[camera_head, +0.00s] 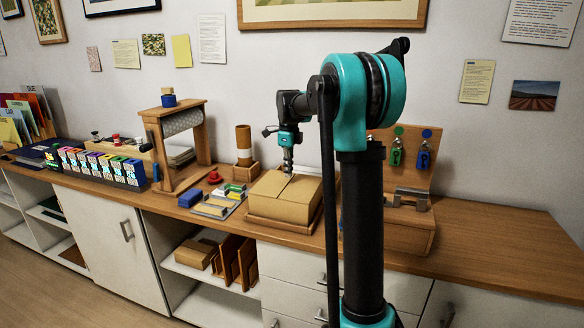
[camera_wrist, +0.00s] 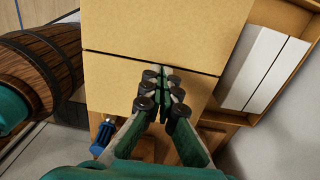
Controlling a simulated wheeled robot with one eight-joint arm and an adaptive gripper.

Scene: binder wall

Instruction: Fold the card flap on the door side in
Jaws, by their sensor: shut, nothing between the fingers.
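The tan card box (camera_head: 280,208) stands on the wooden counter, right of the low trays. Its top shows two card flaps meeting along a dark seam. The left flap (camera_head: 268,184) and the right flap (camera_head: 306,192) both look nearly flat. In the wrist view the seam runs across the card, with one panel (camera_wrist: 165,25) above and another (camera_wrist: 112,80) below. My gripper (camera_head: 288,172) points down at the box top near the seam. In the wrist view its fingertips (camera_wrist: 163,88) are together, with nothing between them. I cannot tell whether they touch the card.
A brown tube (camera_head: 243,145) in a wooden holder stands behind the box. A tray of coloured pieces (camera_head: 222,202) lies left of it. The counter's right end (camera_head: 500,250) is clear.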

